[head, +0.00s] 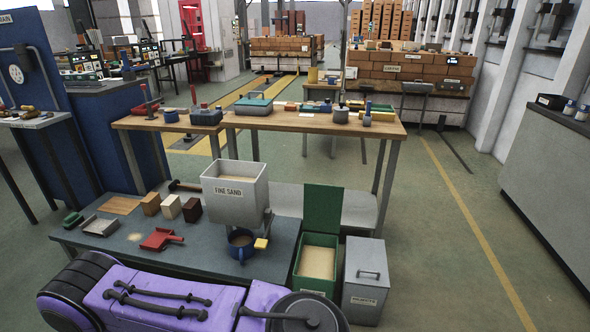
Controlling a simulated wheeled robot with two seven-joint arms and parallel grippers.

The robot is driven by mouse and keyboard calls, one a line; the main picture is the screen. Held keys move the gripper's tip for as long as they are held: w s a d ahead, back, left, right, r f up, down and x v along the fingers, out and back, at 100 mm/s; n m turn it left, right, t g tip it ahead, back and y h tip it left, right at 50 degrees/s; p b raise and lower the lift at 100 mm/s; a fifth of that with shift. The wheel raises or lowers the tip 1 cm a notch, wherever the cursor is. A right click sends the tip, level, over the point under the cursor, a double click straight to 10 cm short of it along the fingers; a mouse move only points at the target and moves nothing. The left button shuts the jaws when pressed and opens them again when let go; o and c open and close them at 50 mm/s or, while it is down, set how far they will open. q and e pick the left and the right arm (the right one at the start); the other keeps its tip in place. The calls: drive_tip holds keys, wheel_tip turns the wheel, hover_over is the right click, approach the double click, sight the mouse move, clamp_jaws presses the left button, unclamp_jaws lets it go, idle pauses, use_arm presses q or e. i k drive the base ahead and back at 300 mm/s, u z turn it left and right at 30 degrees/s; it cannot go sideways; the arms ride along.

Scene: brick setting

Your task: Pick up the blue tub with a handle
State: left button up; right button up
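A dark blue tub with a handle (234,252) stands on the low grey table, below the spout side of a grey hopper marked FINE SAND. Its handle faces toward me, and something brownish shows inside its open top. Neither of my grippers is in view.
The FINE SAND hopper (236,199) rises just behind the tub. A green open bin (317,285) and a grey lidded bin (365,285) stand at the right. A wooden workbench (300,123) is behind.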

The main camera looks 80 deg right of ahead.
sight(241, 242)
drive_tip(key=z, duration=2.5)
drive_tip(key=i, duration=1.65)
